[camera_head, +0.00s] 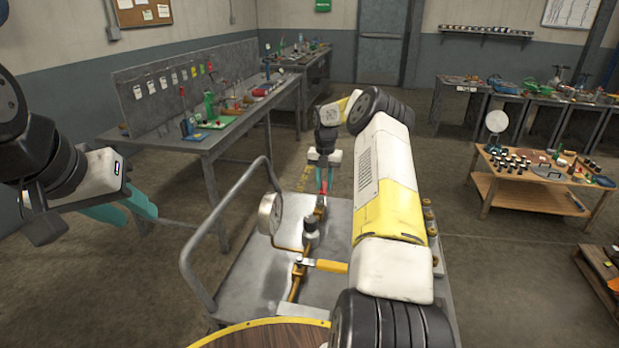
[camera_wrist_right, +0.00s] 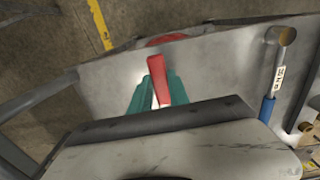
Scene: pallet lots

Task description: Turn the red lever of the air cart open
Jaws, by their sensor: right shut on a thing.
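The air cart (camera_head: 250,277) is a grey metal cart with a bent tube handle, standing in front of me. It carries brass pipework with a round gauge (camera_head: 268,214) and a yellow lever (camera_head: 326,265). The red lever (camera_wrist_right: 157,78) shows between the teal fingers of my right gripper (camera_wrist_right: 152,95) in the right wrist view. In the head view my right gripper (camera_head: 323,180) reaches over the far part of the cart, shut on the red lever; my arm hides some of the cart. My left gripper (camera_head: 130,207) is open and empty, left of the cart.
A grey workbench (camera_head: 190,140) with a pegboard and tools stands behind the cart at the left. A wooden table (camera_head: 535,194) with small parts is at the right. A round brown top with a yellow rim (camera_head: 262,325) is at the front.

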